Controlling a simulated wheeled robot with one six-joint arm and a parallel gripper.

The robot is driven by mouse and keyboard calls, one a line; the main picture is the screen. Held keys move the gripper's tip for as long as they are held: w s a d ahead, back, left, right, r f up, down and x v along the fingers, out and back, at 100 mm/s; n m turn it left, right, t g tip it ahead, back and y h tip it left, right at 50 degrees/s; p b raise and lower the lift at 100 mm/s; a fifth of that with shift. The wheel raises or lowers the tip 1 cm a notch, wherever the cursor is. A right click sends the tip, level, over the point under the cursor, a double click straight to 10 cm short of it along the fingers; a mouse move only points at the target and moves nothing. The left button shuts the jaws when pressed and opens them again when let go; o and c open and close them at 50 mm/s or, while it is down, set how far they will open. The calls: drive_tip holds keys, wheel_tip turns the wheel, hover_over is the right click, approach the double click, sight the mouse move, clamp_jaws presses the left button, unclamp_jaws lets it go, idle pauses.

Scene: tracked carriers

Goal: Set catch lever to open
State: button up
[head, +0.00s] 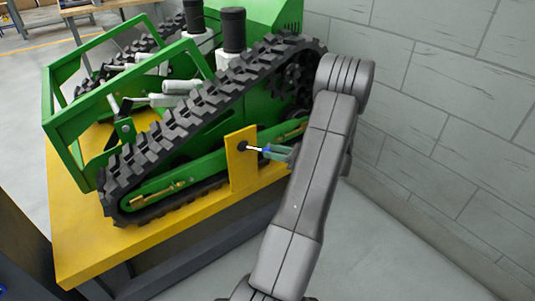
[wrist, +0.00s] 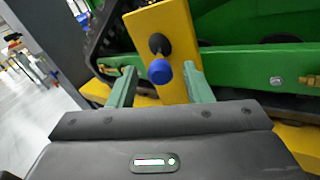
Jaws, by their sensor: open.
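The catch lever has a blue knob (wrist: 160,71) on a pale rod, set in a black pivot (wrist: 159,43) on an upright yellow plate (wrist: 176,28). In the head view the lever (head: 254,148) points right from the plate (head: 240,170) toward my gripper (head: 274,152). In the wrist view my gripper (wrist: 160,68) is open, with one green finger on each side of the knob. Gaps show between the knob and both fingers. In the head view the fingers partly cover the knob, and my arm hides the rest of the gripper.
A green tracked carrier (head: 150,192) with black tracks stands on a yellow-topped bench (head: 85,250) behind the plate. A grey block wall (head: 440,110) stands at the right. Bare floor (head: 380,250) lies right of the bench.

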sight(257, 149)
drive_tip(key=shift+x, duration=1.4)
clamp_jaws()
